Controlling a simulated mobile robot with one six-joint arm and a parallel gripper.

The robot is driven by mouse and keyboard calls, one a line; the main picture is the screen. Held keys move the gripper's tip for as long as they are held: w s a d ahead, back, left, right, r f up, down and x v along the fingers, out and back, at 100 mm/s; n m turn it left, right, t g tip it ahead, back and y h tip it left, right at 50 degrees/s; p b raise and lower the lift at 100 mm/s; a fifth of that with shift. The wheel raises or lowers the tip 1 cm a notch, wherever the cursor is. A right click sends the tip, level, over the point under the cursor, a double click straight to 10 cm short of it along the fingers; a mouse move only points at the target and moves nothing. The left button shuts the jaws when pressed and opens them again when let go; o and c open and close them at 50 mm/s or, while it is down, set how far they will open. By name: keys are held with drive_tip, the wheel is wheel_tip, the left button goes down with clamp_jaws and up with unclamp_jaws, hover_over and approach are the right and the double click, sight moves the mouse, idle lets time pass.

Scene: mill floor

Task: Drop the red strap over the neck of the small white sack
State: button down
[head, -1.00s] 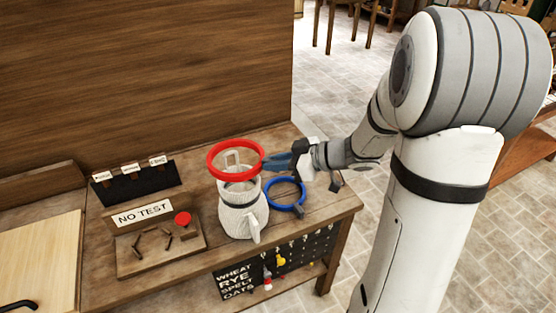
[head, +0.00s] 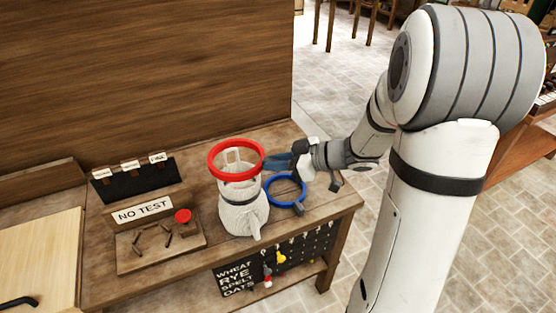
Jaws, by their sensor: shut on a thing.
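The red strap (head: 211,165) is a stiff ring, held roughly level above the small white sack (head: 243,213). The sack stands upright on the wooden bench, with a dark band round it and a pale, open frame-like neck (head: 229,183) on top. The strap appears above and around the top of that neck in the picture; how far down it sits is hard to tell. My gripper (head: 270,161) comes in from the right and is shut on the strap's right side. The fingertips are partly hidden by the strap's rim.
A blue ring (head: 285,203) lies on the bench just right of the sack. A board with a red knob (head: 183,216) and a "NO TEST" sign (head: 143,211) stand to the left. A wooden wall rises behind. The bench's right edge is close by.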

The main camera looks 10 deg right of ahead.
drive_tip(key=shift+f+b, duration=2.95)
drive_tip(key=shift+f, duration=2.75)
drive_tip(key=c, duration=1.3)
unclamp_jaws()
drive_tip(key=shift+d, duration=0.1)
drive_tip(key=v, duration=0.7)
drive_tip(key=shift+s+d, duration=0.2)
drive_tip(key=shift+d, duration=0.05)
drive_tip(key=shift+r, duration=0.1)
